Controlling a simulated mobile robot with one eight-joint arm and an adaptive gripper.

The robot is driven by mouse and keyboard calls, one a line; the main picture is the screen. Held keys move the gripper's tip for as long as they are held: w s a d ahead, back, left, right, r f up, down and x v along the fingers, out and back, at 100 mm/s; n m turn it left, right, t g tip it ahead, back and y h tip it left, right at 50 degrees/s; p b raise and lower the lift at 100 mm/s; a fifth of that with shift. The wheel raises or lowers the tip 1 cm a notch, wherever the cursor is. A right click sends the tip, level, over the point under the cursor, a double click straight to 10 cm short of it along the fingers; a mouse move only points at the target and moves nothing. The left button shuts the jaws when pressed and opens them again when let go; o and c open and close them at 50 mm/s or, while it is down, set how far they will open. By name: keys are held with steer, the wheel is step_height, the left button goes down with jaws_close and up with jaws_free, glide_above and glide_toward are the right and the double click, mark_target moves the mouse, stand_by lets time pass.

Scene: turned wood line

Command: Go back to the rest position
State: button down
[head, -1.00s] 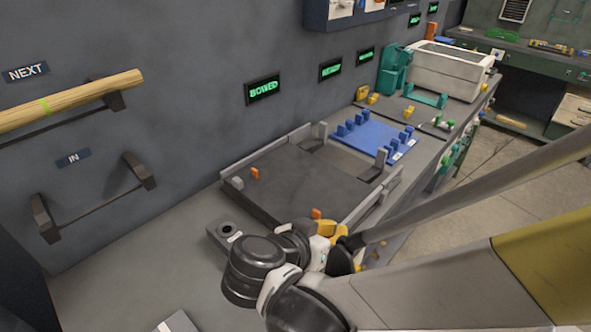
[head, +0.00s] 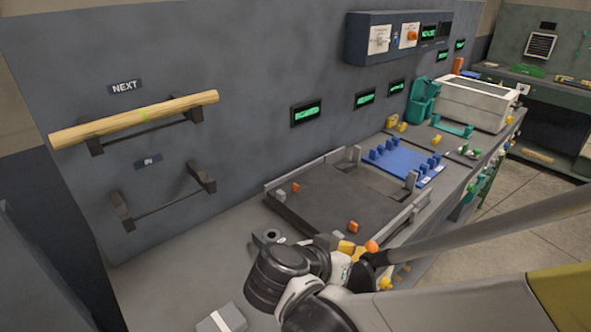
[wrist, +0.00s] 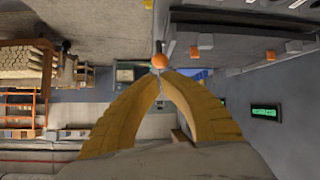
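My gripper (wrist: 161,74) has yellow fingers that meet at the tips in the wrist view, with nothing seen between them. An orange ball knob (wrist: 160,61) on a dark stem shows just beyond the tips; I cannot tell whether they touch it. In the head view my gripper (head: 349,249) is low in the centre, above the front edge of the dark tray, partly hidden by my dark wrist joint. The orange knob (head: 371,246) shows right beside it.
The dark tray (head: 330,205) with low rails and orange stops lies on the bench. A blue fixture (head: 400,160) stands behind it. At left, a wooden pole (head: 135,118) rests on the NEXT wall brackets; the IN brackets (head: 165,205) are empty. A grey-white block lies in front.

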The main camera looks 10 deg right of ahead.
steer(key=s+a+r+n+y, duration=0.2)
steer(key=s+n+y, duration=0.3)
steer(key=n+y, duration=0.4)
steer(key=shift+s+y, duration=0.25)
steer(key=shift+y, duration=0.05)
steer(key=shift+a+r, duration=0.1)
stand_by(0.4)
